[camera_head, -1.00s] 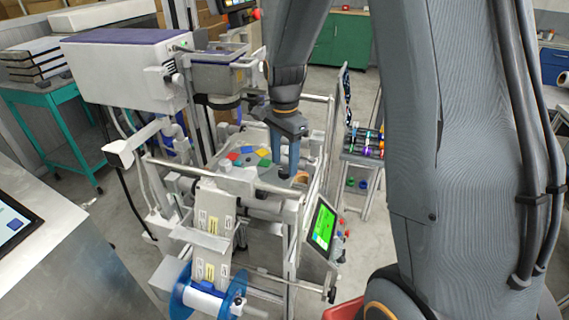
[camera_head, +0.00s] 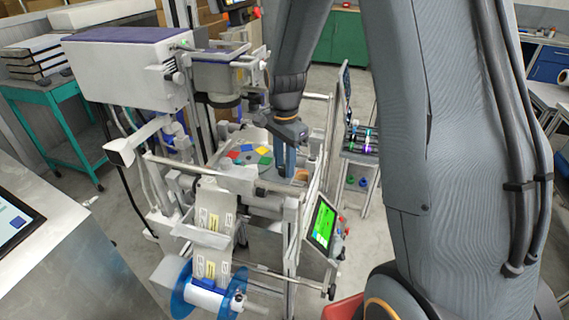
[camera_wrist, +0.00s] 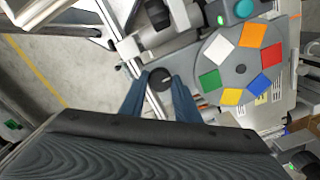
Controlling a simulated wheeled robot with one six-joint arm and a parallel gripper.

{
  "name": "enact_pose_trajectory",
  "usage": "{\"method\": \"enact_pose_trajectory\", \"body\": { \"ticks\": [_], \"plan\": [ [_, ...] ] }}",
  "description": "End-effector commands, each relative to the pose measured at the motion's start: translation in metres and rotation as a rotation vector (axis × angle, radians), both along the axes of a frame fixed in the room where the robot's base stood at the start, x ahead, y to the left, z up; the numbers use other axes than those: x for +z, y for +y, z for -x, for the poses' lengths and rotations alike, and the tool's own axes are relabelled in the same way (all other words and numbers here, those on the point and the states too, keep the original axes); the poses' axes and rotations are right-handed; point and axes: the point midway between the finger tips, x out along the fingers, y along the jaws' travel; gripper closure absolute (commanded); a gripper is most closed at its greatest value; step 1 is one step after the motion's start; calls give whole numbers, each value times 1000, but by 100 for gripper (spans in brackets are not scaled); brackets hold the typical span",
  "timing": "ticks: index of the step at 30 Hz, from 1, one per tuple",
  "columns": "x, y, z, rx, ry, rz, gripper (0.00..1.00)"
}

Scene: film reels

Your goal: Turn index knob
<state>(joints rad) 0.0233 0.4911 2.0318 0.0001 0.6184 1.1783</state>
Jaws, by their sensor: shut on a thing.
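The index knob (camera_wrist: 160,78) is a small dark round knob with a pale mark on its face, seen in the wrist view. It sits between the two blue fingertips of my gripper (camera_wrist: 160,84), which is shut on it. In the head view my gripper (camera_head: 284,166) points down at the right side of the machine's top, and the knob is mostly hidden there. Beside the knob is a grey round disc (camera_wrist: 239,68) with several coloured patches: white, orange, red, blue, yellow and green. The disc also shows in the head view, left of my fingers.
Metal rails (camera_head: 210,168) frame the machine around my gripper. A green-lit screen (camera_head: 322,224) hangs at its front right, and a blue reel (camera_head: 205,290) is at its front. A grey projector-like box (camera_head: 130,70) stands at the left.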

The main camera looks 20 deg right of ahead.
Motion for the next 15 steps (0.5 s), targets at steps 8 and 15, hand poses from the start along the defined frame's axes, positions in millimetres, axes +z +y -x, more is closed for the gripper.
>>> {"method": "enact_pose_trajectory", "body": {
  "ticks": [8,15],
  "plan": [
    [1,0,0,117,1,-1,93],
    [1,0,0,321,1,0,93]
  ]
}}
